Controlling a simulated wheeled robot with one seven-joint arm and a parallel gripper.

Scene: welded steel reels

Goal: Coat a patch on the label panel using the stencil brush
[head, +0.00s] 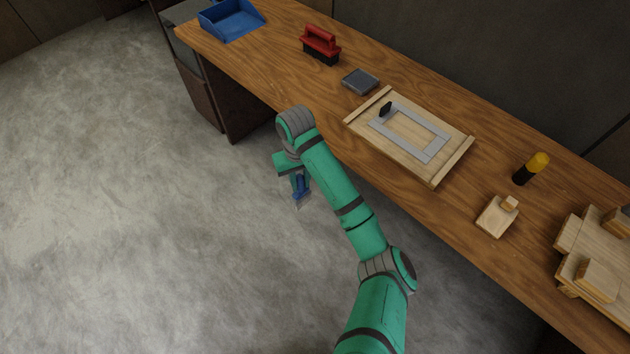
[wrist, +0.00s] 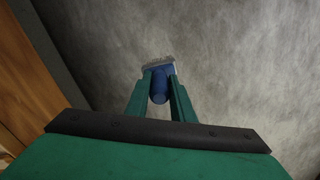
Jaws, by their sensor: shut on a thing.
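My gripper (head: 300,186) is shut on a blue-handled tool (wrist: 159,88) with a flat grey end, which points away from the wrist. I cannot tell if this tool is a brush. It hangs over the concrete floor, left of the bench and clear of it. A pale wooden panel (head: 378,143) with raised end strips lies on the bench. A grey rectangular stencil frame (head: 433,156) with a black grip lies on it, with bare wood in its opening.
The wooden bench (head: 400,202) runs diagonally beside my arm. A blue tray (head: 240,29), a red-handled black brush (head: 320,43) and a grey block (head: 360,81) lie further up it. A wooden block with a knob (head: 492,219) and stacked wooden pieces (head: 590,245) are at right.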

